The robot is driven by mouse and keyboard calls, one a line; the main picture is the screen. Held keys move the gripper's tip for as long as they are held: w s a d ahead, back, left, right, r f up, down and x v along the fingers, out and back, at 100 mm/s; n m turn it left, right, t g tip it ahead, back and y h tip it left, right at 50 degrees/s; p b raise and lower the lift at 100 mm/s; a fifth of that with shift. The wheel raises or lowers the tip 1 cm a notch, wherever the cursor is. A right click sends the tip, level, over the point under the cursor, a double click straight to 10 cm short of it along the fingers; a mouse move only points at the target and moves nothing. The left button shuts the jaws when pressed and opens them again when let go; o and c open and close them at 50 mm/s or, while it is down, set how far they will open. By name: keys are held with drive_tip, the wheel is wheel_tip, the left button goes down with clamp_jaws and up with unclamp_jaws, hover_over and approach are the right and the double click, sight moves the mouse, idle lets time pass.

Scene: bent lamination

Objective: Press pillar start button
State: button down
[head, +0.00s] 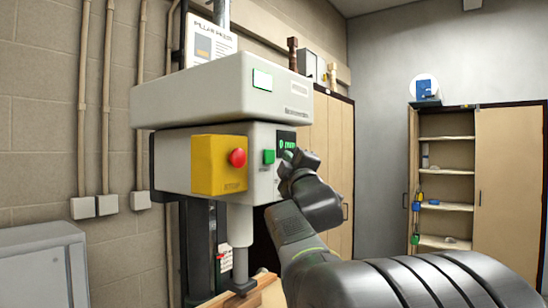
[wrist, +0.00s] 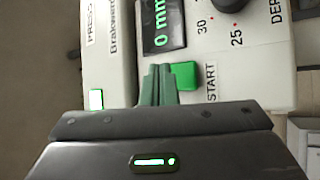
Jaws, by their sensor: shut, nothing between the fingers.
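The pillar machine's light grey control box (head: 261,185) holds a square green button (head: 269,157), which also shows in the wrist view (wrist: 184,75) with the label START beside it. My gripper (head: 286,156) is in front of the panel, right of the button in the head view. In the wrist view my gripper's green fingers (wrist: 158,70) are shut and empty, their tips just left of the green button and overlapping its edge in the picture. I cannot tell whether they touch the panel or the button.
A yellow box with a red emergency button (head: 237,157) sits left of the green button. A display (wrist: 164,22) reading "0 mm" and a dark knob (wrist: 231,4) are close to my fingers. An open cabinet (head: 445,150) stands at the back right.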

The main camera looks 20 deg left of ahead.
drive_tip(key=d, duration=0.1)
drive_tip(key=s+d+p, duration=0.1)
drive_tip(key=shift+d, duration=0.3)
idle(0.4)
drive_tip(key=shift+w+a+r+p, duration=0.15)
drive_tip(key=shift+a+p, duration=0.3)
drive_tip(key=shift+p, duration=0.05)
drive_tip(key=shift+w+a+r+p, duration=0.1)
drive_tip(key=shift+w+a+p, duration=0.05)
drive_tip(key=shift+a+p, duration=0.3)
drive_tip(key=shift+d+p, duration=0.2)
drive_tip(key=shift+p, duration=0.6)
